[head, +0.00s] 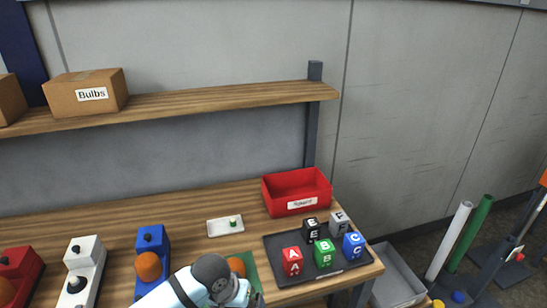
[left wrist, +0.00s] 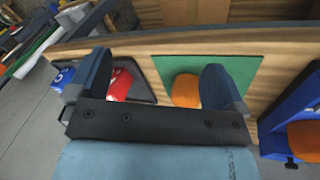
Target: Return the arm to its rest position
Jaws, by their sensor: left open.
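My left arm comes in at the bottom of the head view, and its gripper (head: 250,296) is low over the front part of a green mat (head: 250,268). An orange rounded thing (head: 237,266) rests on the mat, partly hidden by my arm in the head view. It also shows in the left wrist view (left wrist: 185,90), beside one finger and apparently not held. My right gripper is in neither view.
A dark tray (head: 275,243) with lettered cubes is right of the mat. A red bin (head: 297,190) and a small white tray (head: 226,226) stand behind. Blue (head: 152,240), white (head: 84,262) and red (head: 20,272) stations line the left. A wooden shelf (head: 215,99) overhangs the bench.

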